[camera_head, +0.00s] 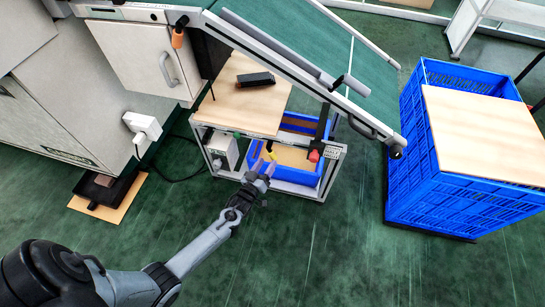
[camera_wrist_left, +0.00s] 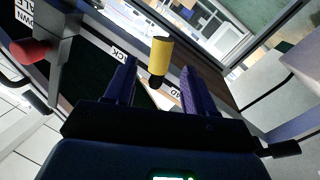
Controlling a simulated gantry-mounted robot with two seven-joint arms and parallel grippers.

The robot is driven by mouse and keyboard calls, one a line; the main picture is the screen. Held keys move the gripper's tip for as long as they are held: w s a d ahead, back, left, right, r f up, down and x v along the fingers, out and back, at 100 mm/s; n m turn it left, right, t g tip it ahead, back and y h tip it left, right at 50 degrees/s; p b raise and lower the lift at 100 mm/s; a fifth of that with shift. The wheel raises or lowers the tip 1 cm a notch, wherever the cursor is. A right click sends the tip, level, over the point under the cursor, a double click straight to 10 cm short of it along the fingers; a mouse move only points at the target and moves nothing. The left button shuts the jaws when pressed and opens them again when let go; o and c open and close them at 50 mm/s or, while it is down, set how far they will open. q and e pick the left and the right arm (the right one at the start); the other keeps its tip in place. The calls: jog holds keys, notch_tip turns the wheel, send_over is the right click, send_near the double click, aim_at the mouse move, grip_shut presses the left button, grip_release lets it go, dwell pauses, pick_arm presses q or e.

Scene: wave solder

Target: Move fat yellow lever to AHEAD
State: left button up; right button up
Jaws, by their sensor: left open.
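The fat yellow lever (camera_wrist_left: 161,52) stands up on a dark base in the left wrist view, between the labels ending in "ACK" (camera_wrist_left: 118,52) and "AD" (camera_wrist_left: 176,92). Both labels are partly covered. In the head view the lever (camera_head: 272,155) is a small yellow piece at the front of the wheeled frame, close to my gripper. My left gripper (camera_head: 262,168) is open. In the wrist view its two dark blue fingers lie either side of the lever's image, with gaps on both sides. I cannot tell whether the lever is fully between the fingertips. My right gripper is out of view.
A red knob (camera_head: 314,155) sits right of the yellow lever in the head view; it also shows in the left wrist view (camera_wrist_left: 30,50). A sloping conveyor (camera_head: 305,45) passes above. A blue bin (camera_head: 325,165) is in the frame. A blue crate (camera_head: 420,195) stands right. Floor in front is clear.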

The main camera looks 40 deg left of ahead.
aim_at(272, 154)
pick_arm(q)
jog(key=b+x, duration=0.2)
jog(key=x, duration=0.3)
jog(key=shift+w+a, duration=0.1)
jog(key=shift+w, duration=0.3)
jog(key=shift+r, duration=0.1)
jog(key=shift+c, duration=0.4)
jog(key=c, duration=0.9)
jog(key=shift+o, duration=0.2)
